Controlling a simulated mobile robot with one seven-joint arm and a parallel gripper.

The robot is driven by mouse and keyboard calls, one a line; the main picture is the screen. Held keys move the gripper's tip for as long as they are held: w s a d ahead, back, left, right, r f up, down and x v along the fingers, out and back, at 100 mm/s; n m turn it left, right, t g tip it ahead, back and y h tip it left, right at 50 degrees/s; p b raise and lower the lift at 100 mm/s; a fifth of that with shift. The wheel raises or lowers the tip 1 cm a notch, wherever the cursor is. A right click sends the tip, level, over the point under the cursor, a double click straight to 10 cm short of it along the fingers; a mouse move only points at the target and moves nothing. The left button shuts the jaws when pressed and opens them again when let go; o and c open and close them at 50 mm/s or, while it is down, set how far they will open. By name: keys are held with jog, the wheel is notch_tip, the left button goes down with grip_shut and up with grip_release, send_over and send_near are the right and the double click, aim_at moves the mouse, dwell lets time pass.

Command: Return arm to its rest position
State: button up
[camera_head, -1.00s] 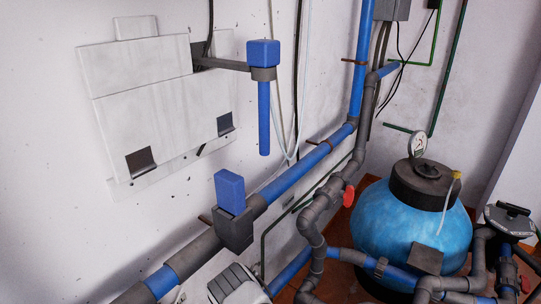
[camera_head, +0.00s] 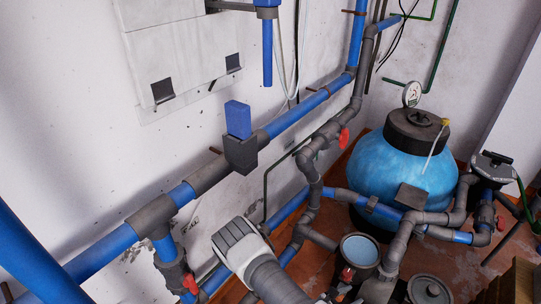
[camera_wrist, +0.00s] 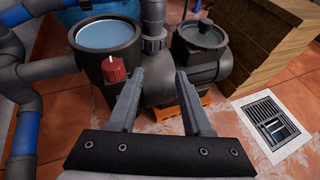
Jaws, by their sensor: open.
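My gripper (camera_wrist: 158,78) shows in the wrist view with its two grey fingers spread apart. Nothing is held between them. A round dark container with a pale blue top surface (camera_wrist: 106,34) stands behind the left finger. A red knob (camera_wrist: 114,70) shows on its near side, close to the left finger. A dark lidded housing (camera_wrist: 201,40) stands behind the right finger. I cannot tell whether the fingers touch anything. I cannot clearly make out my gripper in the head view.
A blue tank (camera_head: 400,168) stands at the right in the head view. Grey and blue pipes (camera_head: 300,105) run along the white wall (camera_head: 60,110). In the wrist view, a wooden block (camera_wrist: 275,30) and a floor grate (camera_wrist: 272,122) are at the right. Some tiled floor (camera_wrist: 70,120) is bare.

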jog(key=w+a+r+m+g, duration=0.1)
jog(key=r+m+g, duration=0.1)
jog(key=r+m, duration=0.5)
jog(key=w+a+r+m+g+y, duration=0.1)
jog(key=r+m+g, duration=0.1)
jog(key=r, duration=0.9)
jog(key=w+a+r+m+g, duration=0.1)
jog(key=r+m+g, duration=0.2)
jog(key=r+m, duration=0.35)
jog(key=s+a+r+m+t+y, duration=0.25)
jog(key=s+r+y, duration=0.2)
jog(key=r, duration=0.55)
jog(key=s+a+r+m+t+y, duration=0.1)
jog(key=s+a+r+m+y, duration=0.2)
jog(key=s+r, duration=0.45)
jog(key=s+a+r+m+t+y, duration=0.2)
jog(key=s+a+r+m+y, duration=0.15)
jog(key=r, duration=0.75)
notch_tip(320, 180, up, 18)
jog(key=p, duration=1.7)
jog(key=shift+s+d+f, duration=0.2)
jog(key=shift+d, duration=0.15)
jog(key=shift+d, duration=0.15)
